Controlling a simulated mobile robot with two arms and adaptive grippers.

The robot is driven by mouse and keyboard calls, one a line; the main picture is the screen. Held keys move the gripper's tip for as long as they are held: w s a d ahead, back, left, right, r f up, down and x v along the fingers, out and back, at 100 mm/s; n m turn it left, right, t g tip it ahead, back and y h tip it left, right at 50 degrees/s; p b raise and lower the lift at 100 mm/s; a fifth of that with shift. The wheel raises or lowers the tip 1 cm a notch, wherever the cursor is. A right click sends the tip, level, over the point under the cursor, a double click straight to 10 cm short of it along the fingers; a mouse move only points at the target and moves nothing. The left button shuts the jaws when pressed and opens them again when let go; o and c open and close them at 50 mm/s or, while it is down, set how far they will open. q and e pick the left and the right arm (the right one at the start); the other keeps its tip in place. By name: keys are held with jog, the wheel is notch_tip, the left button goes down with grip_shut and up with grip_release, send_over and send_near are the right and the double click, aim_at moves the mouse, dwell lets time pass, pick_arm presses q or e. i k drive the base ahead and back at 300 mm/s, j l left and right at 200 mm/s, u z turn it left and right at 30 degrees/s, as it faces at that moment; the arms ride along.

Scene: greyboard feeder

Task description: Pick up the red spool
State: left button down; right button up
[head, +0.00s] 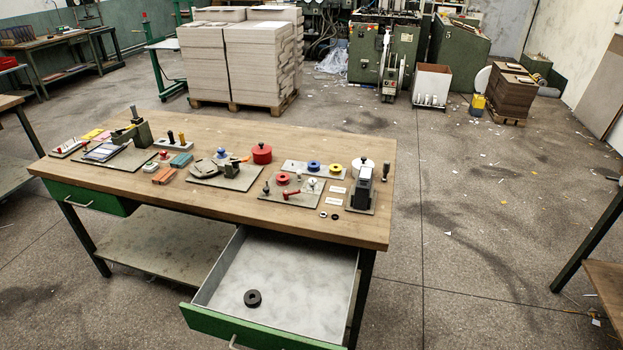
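A small red ring-shaped spool (282,178) lies on a grey board (292,198) on the right half of the wooden workbench (215,203). A blue spool (313,166) and a yellow spool (335,169) sit just behind it on a lighter plate (299,165). A larger red round container (262,154) with a dark knob stands behind and to the left. Neither of my grippers is in view, and nothing covers the red spool.
A red-handled tool (291,194) lies close in front of the spool. A dark device (363,189) stands to the right. The open drawer (290,270) juts from the bench front, with a black ring (253,298) inside. Floor at the right is mostly clear.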

aim_at(283, 178)
jog(key=i+l+z, duration=0.4)
jog(key=i+l, duration=0.2)
jog(key=l, duration=0.35)
jog(key=i+l+z, duration=0.45)
jog(key=i+l, duration=0.25)
jog(key=i+u, duration=0.15)
jog(key=i, duration=0.5)
jog(key=i+u, duration=0.2)
jog(key=i, duration=0.4)
jog(key=i+l+u, duration=0.15)
jog(key=i, duration=0.5)
jog(key=l, duration=0.05)
